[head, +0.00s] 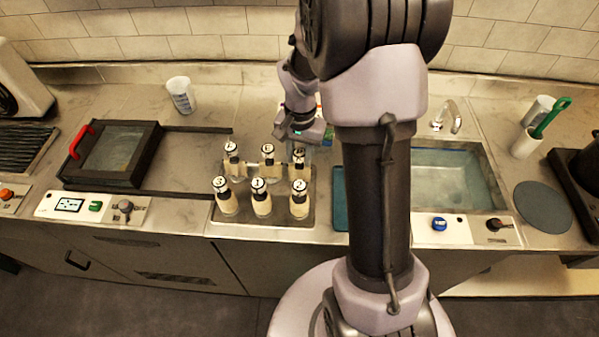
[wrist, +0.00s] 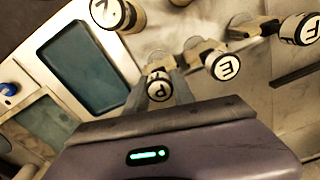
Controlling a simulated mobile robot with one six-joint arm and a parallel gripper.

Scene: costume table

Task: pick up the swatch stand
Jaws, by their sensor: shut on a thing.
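No thing is plainly labelled as the swatch stand. My gripper (head: 300,142) is at the back right of this group in the head view. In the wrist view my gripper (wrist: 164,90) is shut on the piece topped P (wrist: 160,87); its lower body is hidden. I cannot tell whether the held piece is off the tray.
A teal panel (head: 340,205) lies right of the tray, partly behind my arm. A sink (head: 455,178) is farther right, with a grey disc (head: 543,207) beyond. A dark-framed box with a red handle (head: 80,140) is at left. A white cup (head: 181,95) stands behind.

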